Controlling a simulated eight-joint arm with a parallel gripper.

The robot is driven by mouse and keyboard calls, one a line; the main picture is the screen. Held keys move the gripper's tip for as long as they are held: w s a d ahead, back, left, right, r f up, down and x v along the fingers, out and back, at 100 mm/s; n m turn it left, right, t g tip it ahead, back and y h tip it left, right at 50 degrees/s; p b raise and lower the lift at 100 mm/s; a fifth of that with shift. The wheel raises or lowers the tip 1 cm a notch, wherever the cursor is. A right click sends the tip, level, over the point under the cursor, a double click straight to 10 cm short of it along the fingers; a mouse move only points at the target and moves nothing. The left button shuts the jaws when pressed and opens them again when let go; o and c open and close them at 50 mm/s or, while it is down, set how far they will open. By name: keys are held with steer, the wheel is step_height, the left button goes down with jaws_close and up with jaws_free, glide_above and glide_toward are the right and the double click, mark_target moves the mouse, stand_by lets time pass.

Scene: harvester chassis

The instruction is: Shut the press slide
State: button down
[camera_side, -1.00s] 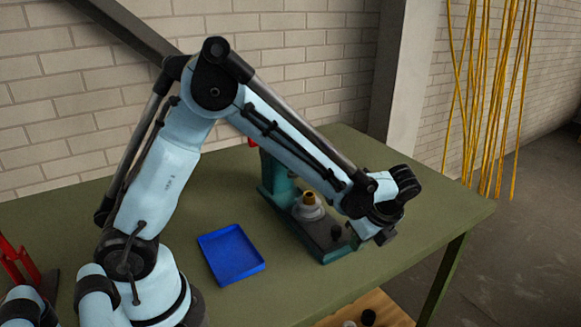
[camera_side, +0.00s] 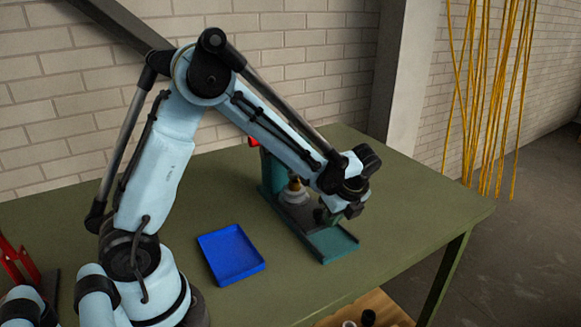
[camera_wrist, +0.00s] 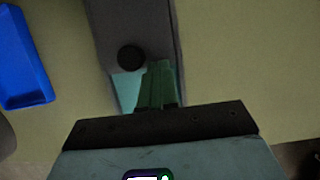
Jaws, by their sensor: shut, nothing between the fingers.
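The teal press (camera_side: 270,178) stands on the bench, partly hidden behind my arm. Its dark grey slide (camera_side: 311,229) lies on the teal base, with the base's front end (camera_side: 340,244) bare. The slide carries a pale round holder with a brass-coloured part (camera_side: 296,184). In the wrist view the slide (camera_wrist: 150,25) has a round black knob (camera_wrist: 131,57) near its end, with bare teal base beyond it. My gripper (camera_side: 334,214) is shut and empty, low at the knob. Its fingers (camera_wrist: 159,68) show right beside the knob; whether they touch I cannot tell.
A blue tray (camera_side: 231,254) lies on the green bench (camera_side: 420,205), left of the press; it also shows in the wrist view (camera_wrist: 22,58). A red object (camera_side: 14,265) stands at the far left. The bench right of the press is clear. Yellow strands hang behind.

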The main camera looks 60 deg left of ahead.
steer(key=shift+a, duration=0.2)
steer(key=d, duration=0.4)
steer(key=shift+d+r, duration=0.15)
steer(key=shift+d, duration=0.15)
steer(key=v, duration=1)
steer(key=s+a+r+n+t+h, duration=0.1)
steer(key=s+n+t+h, duration=0.1)
steer(key=s+n, duration=0.3)
steer(key=s+a+n+t+h, duration=0.1)
steer(key=s+n+t, duration=0.4)
steer(key=n, duration=0.8)
steer(key=shift+s+a+r+h, duration=0.2)
steer(key=shift+s+r+h, duration=0.15)
steer(key=shift+s+h, duration=0.35)
